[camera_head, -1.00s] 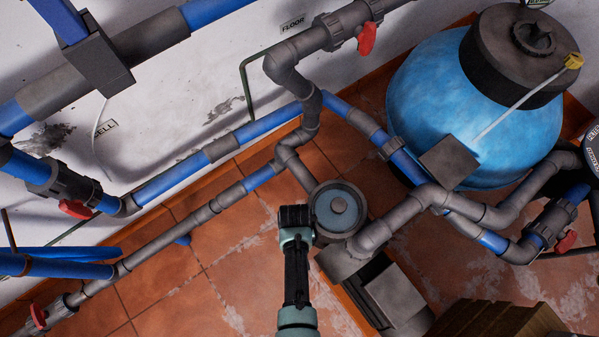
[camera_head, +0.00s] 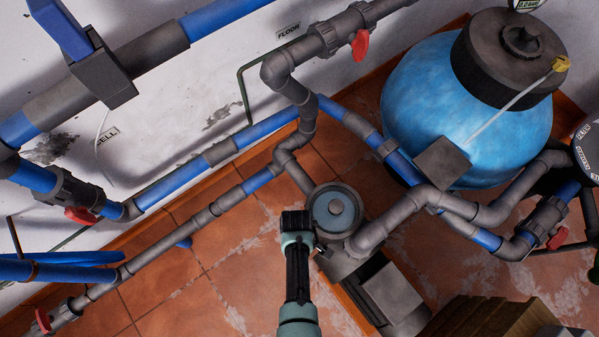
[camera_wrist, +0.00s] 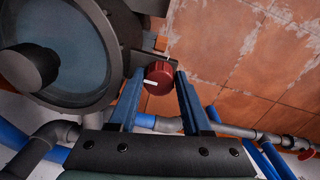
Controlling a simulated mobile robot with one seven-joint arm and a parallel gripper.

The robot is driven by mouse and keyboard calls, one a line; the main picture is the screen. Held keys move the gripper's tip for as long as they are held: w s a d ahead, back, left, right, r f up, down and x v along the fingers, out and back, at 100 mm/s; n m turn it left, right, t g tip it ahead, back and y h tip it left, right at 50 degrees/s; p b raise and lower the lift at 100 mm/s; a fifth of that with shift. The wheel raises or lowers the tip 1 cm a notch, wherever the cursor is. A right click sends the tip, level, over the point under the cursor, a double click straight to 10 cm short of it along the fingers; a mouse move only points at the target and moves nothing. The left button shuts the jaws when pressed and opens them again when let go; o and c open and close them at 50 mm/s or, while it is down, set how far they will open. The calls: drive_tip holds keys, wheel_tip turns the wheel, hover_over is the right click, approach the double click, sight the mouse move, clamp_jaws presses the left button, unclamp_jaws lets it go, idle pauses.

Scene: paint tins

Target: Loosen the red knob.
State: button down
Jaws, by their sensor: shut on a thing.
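The red knob (camera_wrist: 157,78) shows in the wrist view, a round dark red knob with a white mark on its face. It sits beside the grey rim of the round strainer housing (camera_wrist: 113,30). My gripper (camera_wrist: 158,84) has its two blue fingers on either side of the knob and is shut on it. In the head view the knob is hidden. There my arm (camera_head: 298,275) reaches up from the bottom edge to just left of the pump's round blue-grey lid (camera_head: 334,210).
Grey and blue pipes run close around the pump, with red valve handles (camera_head: 360,45) and (camera_head: 81,215) on them. A big blue tank (camera_head: 430,105) stands at the upper right. A wooden crate (camera_head: 490,320) is at the lower right. Open tiled floor (camera_head: 230,275) lies left of my arm.

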idle(0.4)
drive_tip(key=shift+c, duration=1.8)
unclamp_jaws()
